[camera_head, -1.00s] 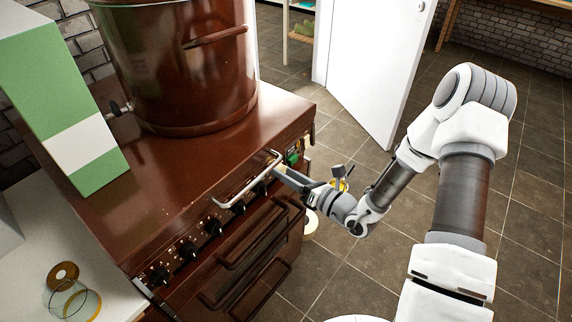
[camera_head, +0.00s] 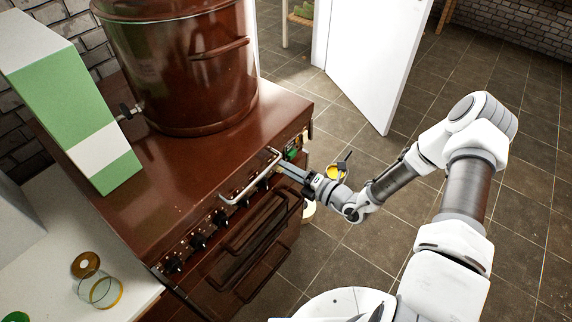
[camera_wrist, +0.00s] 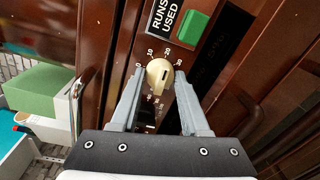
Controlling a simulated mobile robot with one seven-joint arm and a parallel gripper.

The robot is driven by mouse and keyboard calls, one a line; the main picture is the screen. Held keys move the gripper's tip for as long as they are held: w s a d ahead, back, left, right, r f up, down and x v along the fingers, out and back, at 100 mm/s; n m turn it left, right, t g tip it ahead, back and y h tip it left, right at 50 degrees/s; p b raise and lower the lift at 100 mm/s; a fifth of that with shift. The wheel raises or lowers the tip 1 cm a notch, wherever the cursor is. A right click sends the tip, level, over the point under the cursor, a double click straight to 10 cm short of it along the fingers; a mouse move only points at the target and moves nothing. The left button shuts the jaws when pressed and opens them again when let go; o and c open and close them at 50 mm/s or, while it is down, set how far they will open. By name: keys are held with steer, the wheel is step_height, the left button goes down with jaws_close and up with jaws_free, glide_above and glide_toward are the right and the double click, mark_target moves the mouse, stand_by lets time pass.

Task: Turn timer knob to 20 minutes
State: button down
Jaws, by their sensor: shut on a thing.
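The cream timer knob (camera_wrist: 158,72) sits on the brown front panel in the wrist view. White marks around its top include 10, 20 and 30. A raised grip runs across its face, its lower end toward the bottom of the picture; I cannot tell which end marks the setting. My gripper (camera_wrist: 160,78) has one finger on each side of the knob and is shut on it. In the head view my gripper (camera_head: 280,167) reaches the right end of the stove's front panel, where its fingers hide the knob.
A green button (camera_wrist: 193,28) and a "RUNS USED" label (camera_wrist: 167,14) lie just above the knob. A metal rail (camera_head: 248,181) runs along the brown stove (camera_head: 195,168), with black knobs (camera_head: 198,241) below it. Open floor lies to the right.

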steer(key=shift+m, duration=0.4)
steer(key=shift+c, duration=2)
jaws_free()
steer(key=v, duration=1.7)
steer(key=shift+d+p, duration=0.2)
steer(key=shift+p, duration=0.2)
steer(key=shift+s+r, duration=0.1)
steer(key=shift+s, duration=0.05)
